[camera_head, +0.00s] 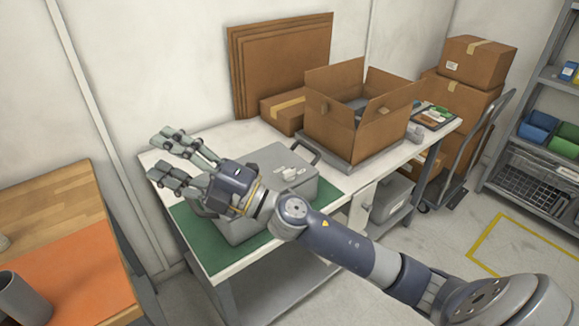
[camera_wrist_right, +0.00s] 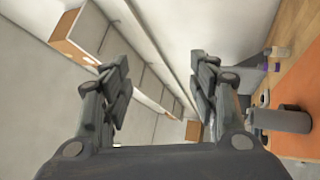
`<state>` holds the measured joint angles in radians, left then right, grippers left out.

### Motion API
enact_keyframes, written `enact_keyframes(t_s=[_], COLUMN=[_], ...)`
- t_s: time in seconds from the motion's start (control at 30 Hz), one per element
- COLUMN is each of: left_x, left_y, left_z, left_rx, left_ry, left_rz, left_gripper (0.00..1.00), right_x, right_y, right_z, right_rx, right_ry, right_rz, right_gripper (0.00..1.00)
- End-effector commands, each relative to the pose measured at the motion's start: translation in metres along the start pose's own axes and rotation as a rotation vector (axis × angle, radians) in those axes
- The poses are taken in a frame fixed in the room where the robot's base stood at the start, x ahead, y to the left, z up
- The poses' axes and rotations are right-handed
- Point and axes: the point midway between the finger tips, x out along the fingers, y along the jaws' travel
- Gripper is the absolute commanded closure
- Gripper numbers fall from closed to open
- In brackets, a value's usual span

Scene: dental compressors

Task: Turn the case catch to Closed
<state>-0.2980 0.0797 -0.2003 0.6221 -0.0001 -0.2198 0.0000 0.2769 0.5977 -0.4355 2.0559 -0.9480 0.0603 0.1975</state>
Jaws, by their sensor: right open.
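A grey case (camera_head: 272,158) lies on a green mat (camera_head: 330,199) on the white workbench. A small pale fitting (camera_head: 290,174) shows on its top, perhaps the catch; its setting is too small to read. My right gripper (camera_head: 155,157) is open and empty, above the bench's left end, to the left of the case. My right wrist and forearm cross in front of the case and hide part of it. The right wrist view shows the two spread fingers (camera_wrist_right: 160,88) with nothing between them, and no case. My left gripper is not in view.
An open cardboard box (camera_head: 345,135) stands on the bench right of the case, with flat cardboard (camera_head: 280,60) behind. A wooden table with an orange mat (camera_head: 75,275) and a grey mug (camera_head: 22,297) is at left. A hand truck (camera_head: 480,150) and shelves stand right.

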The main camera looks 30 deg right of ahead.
Motion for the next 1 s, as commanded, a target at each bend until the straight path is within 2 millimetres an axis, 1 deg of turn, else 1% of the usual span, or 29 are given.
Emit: enact_keyframes(t_s=[0.03, 0.1, 0.13, 0.2, 0.27, 0.3, 0.37, 0.4, 0.47, 0.5, 0.57, 0.6, 0.7, 0.8, 0.87, 0.93, 1.0], left_x=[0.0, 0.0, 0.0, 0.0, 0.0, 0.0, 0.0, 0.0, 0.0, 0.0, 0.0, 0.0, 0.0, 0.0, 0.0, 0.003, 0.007], left_y=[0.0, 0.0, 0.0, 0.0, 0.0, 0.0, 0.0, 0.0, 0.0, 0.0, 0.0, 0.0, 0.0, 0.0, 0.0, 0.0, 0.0], left_z=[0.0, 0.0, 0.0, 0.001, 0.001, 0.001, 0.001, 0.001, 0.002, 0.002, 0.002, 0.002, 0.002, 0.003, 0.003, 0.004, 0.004], left_rx=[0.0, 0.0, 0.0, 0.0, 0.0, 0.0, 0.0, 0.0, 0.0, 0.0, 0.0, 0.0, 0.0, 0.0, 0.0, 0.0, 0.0], left_ry=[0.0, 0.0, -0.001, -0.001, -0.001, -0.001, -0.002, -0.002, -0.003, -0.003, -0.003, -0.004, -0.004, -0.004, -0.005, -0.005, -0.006], left_rz=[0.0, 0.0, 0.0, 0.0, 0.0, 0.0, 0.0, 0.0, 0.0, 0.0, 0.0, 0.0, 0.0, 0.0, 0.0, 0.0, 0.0], left_gripper=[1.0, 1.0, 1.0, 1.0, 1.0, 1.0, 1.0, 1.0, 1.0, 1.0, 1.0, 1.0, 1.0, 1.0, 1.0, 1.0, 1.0], right_x=[0.007, 0.01, 0.009, 0.002, -0.008, -0.018, -0.035, -0.048, -0.071, -0.088, -0.113, -0.129, -0.165, -0.19, -0.198, -0.204, -0.206], right_y=[0.001, -0.008, -0.014, -0.029, -0.043, -0.052, -0.062, -0.066, -0.066, -0.062, -0.051, -0.042, -0.016, 0.004, 0.011, 0.01, 0.004], right_z=[-0.011, -0.026, -0.03, -0.029, -0.02, -0.008, 0.016, 0.036, 0.071, 0.096, 0.131, 0.151, 0.192, 0.214, 0.221, 0.225, 0.228], right_rx=[-0.107, -0.248, -0.307, -0.443, -0.555, -0.625, -0.723, -0.782, -0.857, -0.899, -0.942, -0.961, -0.979, -0.975, -0.972, -0.967, -0.965], right_ry=[0.109, 0.259, 0.32, 0.445, 0.535, 0.585, 0.644, 0.672, 0.695, 0.7, 0.688, 0.674, 0.625, 0.582, 0.567, 0.56, 0.559], right_rz=[-0.038, -0.116, -0.157, -0.27, -0.385, -0.472, -0.615, -0.718, -0.882, -0.993, -1.153, -1.25, -1.453, -1.58, -1.622, -1.646, -1.651], right_gripper=[0.45, 0.45, 0.45, 0.45, 0.45, 0.45, 0.45, 0.45, 0.45, 0.45, 0.45, 0.45, 0.45, 0.45, 0.45, 0.45, 0.45])
